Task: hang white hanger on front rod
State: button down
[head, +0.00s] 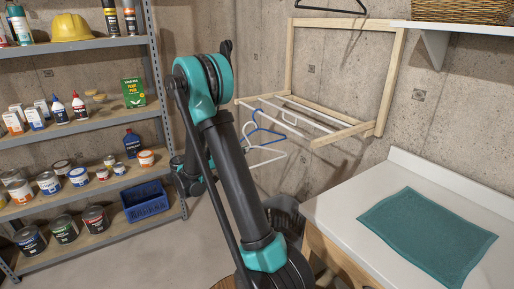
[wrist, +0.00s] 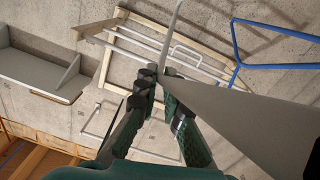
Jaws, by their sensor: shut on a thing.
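The white hanger (head: 264,154) shows beside my arm in the head view, below the wooden rack. In the wrist view my gripper (wrist: 163,82) is shut on the white hanger (wrist: 255,115), whose pale body fills the right side close to the camera. Its hook rises above the fingertips. My arm hides the gripper in the head view. The rack (head: 375,120) is a wooden frame on the wall with white rods (head: 300,115); it also shows beyond the fingers in the wrist view (wrist: 107,55). Which rod the hook is nearest I cannot tell.
A blue hanger (head: 266,130) is at the rack, close to the white one; it also shows in the wrist view (wrist: 236,52). A dark hanger (head: 330,10) is above. A white counter (head: 335,205) with a teal towel (head: 428,235) is right, loaded shelves (head: 90,131) left.

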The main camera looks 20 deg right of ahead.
jog(key=shift+w+d, duration=0.35)
jog(key=shift+d, duration=2.45)
jog(key=shift+w+d, duration=0.4)
jog(key=shift+d, duration=2.35)
jog(key=shift+w+d, duration=0.35)
jog(key=shift+d, duration=2.45)
jog(key=shift+a+f, duration=0.1)
jog(key=shift+f, duration=1.5)
jog(key=c, duration=1.6)
grip_release()
